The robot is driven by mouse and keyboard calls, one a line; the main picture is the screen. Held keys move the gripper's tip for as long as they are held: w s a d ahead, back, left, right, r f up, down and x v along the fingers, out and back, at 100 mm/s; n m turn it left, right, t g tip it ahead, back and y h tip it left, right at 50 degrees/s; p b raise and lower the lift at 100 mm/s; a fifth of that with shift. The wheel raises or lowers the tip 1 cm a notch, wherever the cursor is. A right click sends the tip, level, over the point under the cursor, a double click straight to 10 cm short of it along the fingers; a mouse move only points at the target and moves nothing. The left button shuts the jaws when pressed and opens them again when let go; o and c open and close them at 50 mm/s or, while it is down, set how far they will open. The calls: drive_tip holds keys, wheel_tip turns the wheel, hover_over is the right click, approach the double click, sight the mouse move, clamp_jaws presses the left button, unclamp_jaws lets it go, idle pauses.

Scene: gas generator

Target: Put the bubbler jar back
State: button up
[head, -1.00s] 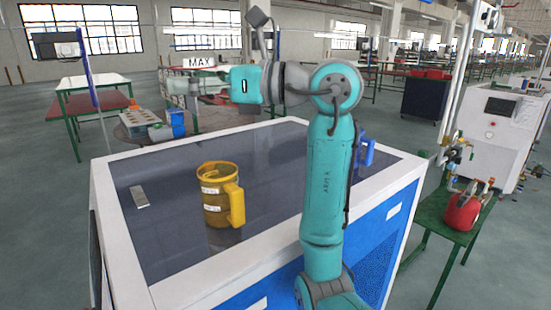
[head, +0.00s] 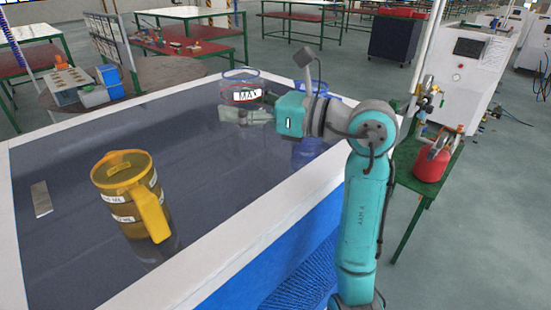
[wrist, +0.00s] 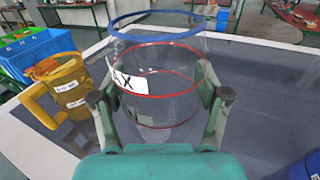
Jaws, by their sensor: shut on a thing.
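The bubbler jar (head: 240,76) is clear, with a blue rim, red rings and a white "MAX" label. It is upright in my gripper (head: 244,116), over the far part of the dark tabletop (head: 215,165). In the wrist view the jar (wrist: 165,108) sits between the two fingers of my gripper (wrist: 158,98), one on each side, and they are shut on it. Its lower end shows through the clear wall over the dark top; I cannot tell its height above it.
A yellow measuring jug (head: 130,195) stands on the tabletop at the left, near a small grey block (head: 41,198). A blue object (head: 310,120) is partly hidden behind my arm. A red canister (head: 430,163) stands on a green table at the right. The middle of the tabletop is clear.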

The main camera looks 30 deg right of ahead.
sight(249, 131)
drive_tip(key=f, duration=0.3)
drive_tip(key=d+f, duration=0.1)
drive_tip(key=f, duration=0.1)
drive_tip(key=shift+f, duration=0.3)
drive_tip(key=shift+a+f, duration=0.1)
drive_tip(key=shift+f, duration=2.25)
drive_tip(key=shift+f, duration=0.1)
drive_tip(key=o, duration=1.5)
drive_tip(key=shift+c, duration=0.2)
drive_tip(key=shift+s, duration=0.1)
drive_tip(key=v, duration=1.1)
drive_tip(key=shift+s+d, duration=0.3)
